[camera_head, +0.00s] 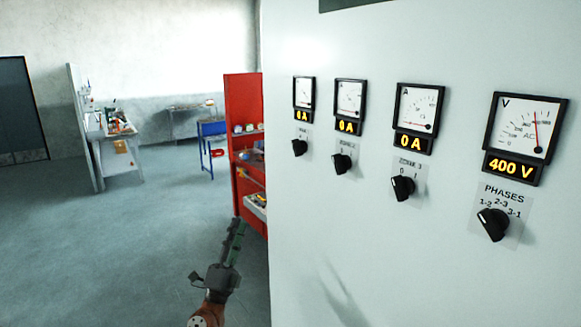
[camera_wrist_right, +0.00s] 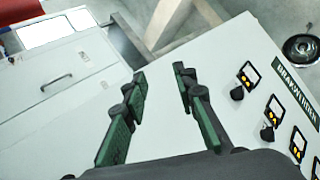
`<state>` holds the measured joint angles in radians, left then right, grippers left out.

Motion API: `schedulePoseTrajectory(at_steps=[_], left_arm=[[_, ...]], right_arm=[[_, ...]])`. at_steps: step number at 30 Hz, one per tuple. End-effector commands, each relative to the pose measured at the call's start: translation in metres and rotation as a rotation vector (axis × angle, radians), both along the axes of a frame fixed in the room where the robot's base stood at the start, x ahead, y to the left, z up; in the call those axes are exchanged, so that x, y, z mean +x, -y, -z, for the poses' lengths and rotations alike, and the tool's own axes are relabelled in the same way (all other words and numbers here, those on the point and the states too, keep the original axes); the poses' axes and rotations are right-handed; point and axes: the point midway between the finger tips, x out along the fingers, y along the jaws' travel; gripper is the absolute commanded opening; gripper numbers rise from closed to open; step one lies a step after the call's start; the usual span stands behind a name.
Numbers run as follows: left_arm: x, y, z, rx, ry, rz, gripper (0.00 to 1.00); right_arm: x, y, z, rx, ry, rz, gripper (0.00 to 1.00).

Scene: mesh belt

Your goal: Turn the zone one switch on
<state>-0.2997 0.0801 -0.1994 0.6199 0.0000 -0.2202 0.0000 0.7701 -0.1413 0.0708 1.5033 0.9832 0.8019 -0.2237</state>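The switch panel is the large pale cabinet face (camera_head: 400,260). Its leftmost black rotary knob (camera_head: 299,147) sits under a small meter with a yellow "0 A" display (camera_head: 303,115); its label is too small to read surely, but the third one seems to read zone 3, so this is likely zone one. My right gripper (camera_head: 237,235) is left of the panel and below that knob, apart from it. In the right wrist view its two green-padded fingers (camera_wrist_right: 160,88) are spread apart with nothing between them. My left gripper is not in view.
More knobs follow to the right: a second (camera_head: 342,164), a third (camera_head: 403,187) and the phases knob (camera_head: 493,224) under a "400 V" display. A red shelf (camera_head: 243,145) stands just behind the panel's left edge. Open floor (camera_head: 110,240) lies to the left.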

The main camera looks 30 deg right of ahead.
Motion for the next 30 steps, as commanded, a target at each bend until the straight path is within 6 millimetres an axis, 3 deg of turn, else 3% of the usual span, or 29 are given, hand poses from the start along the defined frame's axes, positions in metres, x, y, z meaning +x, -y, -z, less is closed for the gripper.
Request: schedulePoseTrajectory(at_steps=[1,3,6,9,15,30], left_arm=[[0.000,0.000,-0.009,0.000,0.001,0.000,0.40],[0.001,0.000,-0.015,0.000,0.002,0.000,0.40],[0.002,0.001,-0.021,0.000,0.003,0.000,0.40],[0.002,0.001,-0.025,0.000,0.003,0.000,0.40],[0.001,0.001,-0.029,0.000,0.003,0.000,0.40],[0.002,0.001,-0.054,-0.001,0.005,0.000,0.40]], right_arm=[[-0.026,0.005,-0.066,0.115,0.127,-0.005,0.26],[-0.061,0.016,-0.126,0.281,0.272,-0.018,0.26],[-0.102,0.027,-0.181,0.484,0.420,-0.059,0.26],[-0.129,0.032,-0.211,0.627,0.507,-0.100,0.26],[-0.146,0.038,-0.231,0.739,0.567,-0.141,0.26],[-0.128,0.099,-0.254,0.738,0.566,-0.141,0.26]])
